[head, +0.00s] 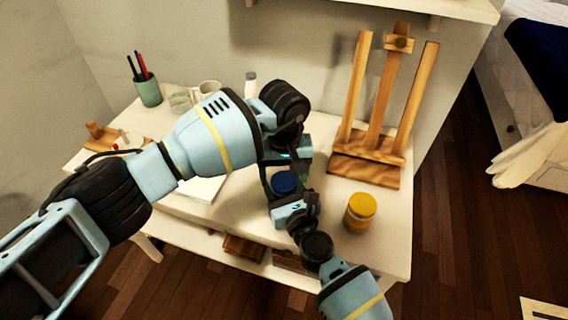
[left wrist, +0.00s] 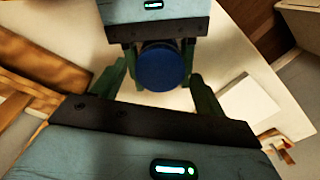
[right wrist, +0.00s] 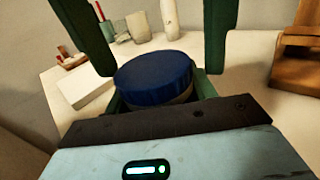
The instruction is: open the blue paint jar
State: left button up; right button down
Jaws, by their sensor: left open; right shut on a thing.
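The blue paint jar (head: 284,182) stands on the white table, between my two grippers. Its round blue lid shows from above in the left wrist view (left wrist: 162,66), and from the side, over a pale band, in the right wrist view (right wrist: 153,75). My right gripper (head: 284,194) is shut on the jar's body, low and from the front; its fingers lie along both sides below the lid (right wrist: 155,98). My left gripper (head: 286,168) is open above the jar, its fingers spread wide on either side of the lid (left wrist: 160,88) and apart from it. The jar's lower body is mostly hidden.
A yellow-lidded jar (head: 360,211) stands right of my right gripper. A wooden easel (head: 366,170) stands behind it. A green pen cup (head: 148,91), mugs (head: 209,88) and a white bottle (head: 250,84) stand at the back left. White paper (head: 204,189) lies left of the jar.

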pick_arm(q)
jog(key=shift+f, duration=0.25)
jog(key=c, duration=1)
jog(key=n, duration=1)
jog(key=o, duration=1.1)
